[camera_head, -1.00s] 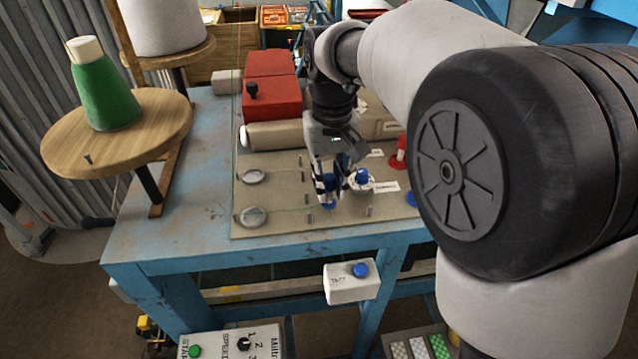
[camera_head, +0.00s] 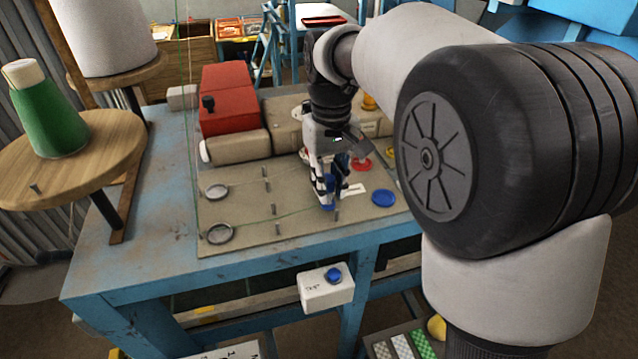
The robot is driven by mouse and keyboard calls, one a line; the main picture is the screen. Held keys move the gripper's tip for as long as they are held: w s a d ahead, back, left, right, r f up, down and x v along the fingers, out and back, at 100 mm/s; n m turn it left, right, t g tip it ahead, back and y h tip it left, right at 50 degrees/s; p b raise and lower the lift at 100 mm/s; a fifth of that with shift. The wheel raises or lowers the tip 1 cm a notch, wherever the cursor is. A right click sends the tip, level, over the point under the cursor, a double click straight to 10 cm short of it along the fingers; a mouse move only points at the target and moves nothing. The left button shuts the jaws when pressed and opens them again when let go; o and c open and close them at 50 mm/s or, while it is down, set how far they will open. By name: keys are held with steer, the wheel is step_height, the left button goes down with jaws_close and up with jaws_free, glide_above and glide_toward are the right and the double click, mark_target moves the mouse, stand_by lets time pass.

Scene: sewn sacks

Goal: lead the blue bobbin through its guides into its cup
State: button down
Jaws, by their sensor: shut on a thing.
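My gripper (camera_head: 325,200) is shut on the blue bobbin (camera_head: 328,206), low over the board. The fingers cover much of the bobbin. A thin green thread runs left from it past small metal pin guides (camera_head: 276,212) toward a ring (camera_head: 219,234) at the board's front left. Another pin (camera_head: 337,216) stands just right of and in front of the bobbin. The blue cup (camera_head: 383,198), a flat round dish, lies on the board to the right, apart from the gripper. Whether the bobbin touches the board I cannot tell.
A second ring (camera_head: 217,192) and more pins (camera_head: 267,185) are at the left. A red box (camera_head: 228,100) stands behind. A white button box (camera_head: 326,290) hangs at the table's front.

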steer(key=shift+w+d+p, duration=0.4)
steer(key=shift+d+p, duration=0.1)
steer(key=shift+d, duration=1.6)
steer(key=shift+w+d+p, duration=0.45)
steer(key=shift+d, duration=1.7)
steer(key=shift+w+d+p, duration=0.4)
steer(key=shift+d+p, duration=0.1)
steer(key=shift+d, duration=1.6)
steer(key=shift+a+f+b, duration=0.1)
steer(key=shift+f+b, duration=0.3)
steer(key=shift+f, duration=0.25)
steer(key=c, duration=1.4)
jaws_free()
steer(key=shift+r, duration=0.15)
step_height(320, 180, up, 12)
steer(key=s+a+f+m+t+b, duration=0.1)
steer(key=s+f+b, duration=0.8)
steer(key=f, duration=0.3)
steer(key=s+a+f+m+t+b, duration=0.1)
steer(key=s+a+f+t+b, duration=0.1)
steer(key=s+f+b, duration=0.7)
steer(key=s+a+f+m+t+b, duration=0.1)
steer(key=s+f+b, duration=0.9)
steer(key=f, duration=0.7)
steer(key=shift+a+t+b, duration=0.3)
steer(key=shift+a+b, duration=0.1)
steer(key=shift+b, duration=0.65)
